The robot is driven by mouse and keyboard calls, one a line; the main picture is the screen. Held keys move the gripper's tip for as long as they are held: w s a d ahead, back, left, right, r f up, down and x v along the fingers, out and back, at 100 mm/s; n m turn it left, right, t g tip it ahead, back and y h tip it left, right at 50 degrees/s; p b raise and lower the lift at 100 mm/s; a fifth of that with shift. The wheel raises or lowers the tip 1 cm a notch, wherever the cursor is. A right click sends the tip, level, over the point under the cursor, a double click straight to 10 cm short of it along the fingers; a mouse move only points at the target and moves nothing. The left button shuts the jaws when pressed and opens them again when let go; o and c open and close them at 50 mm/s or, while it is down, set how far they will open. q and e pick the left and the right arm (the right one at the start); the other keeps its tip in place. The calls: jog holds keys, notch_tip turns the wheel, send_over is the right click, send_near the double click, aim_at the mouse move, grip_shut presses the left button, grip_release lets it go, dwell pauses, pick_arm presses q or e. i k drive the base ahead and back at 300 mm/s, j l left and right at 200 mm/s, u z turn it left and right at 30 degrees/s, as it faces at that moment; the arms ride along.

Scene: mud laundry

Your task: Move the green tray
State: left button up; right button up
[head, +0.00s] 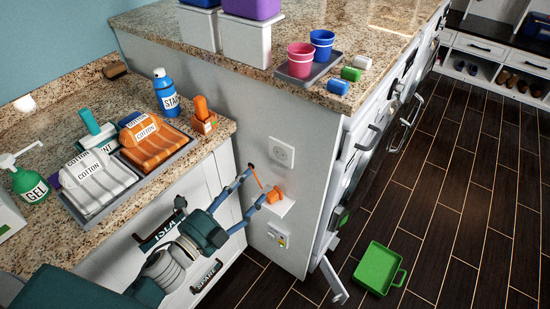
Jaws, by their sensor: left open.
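The green tray (378,268) lies on the dark wood floor at the lower right, with a looped handle on its right side. It appears empty. My left gripper (262,181) reaches in from the lower left, in front of the end wall of the counter. Its blue fingers are spread open with nothing visible between them. It is well to the left of the green tray and apart from it. My right gripper is not in view.
An orange object (274,196) on a small white ledge is close to the left fingertips. A white angled flap (333,280) juts out left of the tray. Cups stand on a grey tray (308,78) on the raised counter. The floor right of the tray is clear.

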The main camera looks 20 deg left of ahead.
aim_at(376, 273)
jog(key=z, duration=0.85)
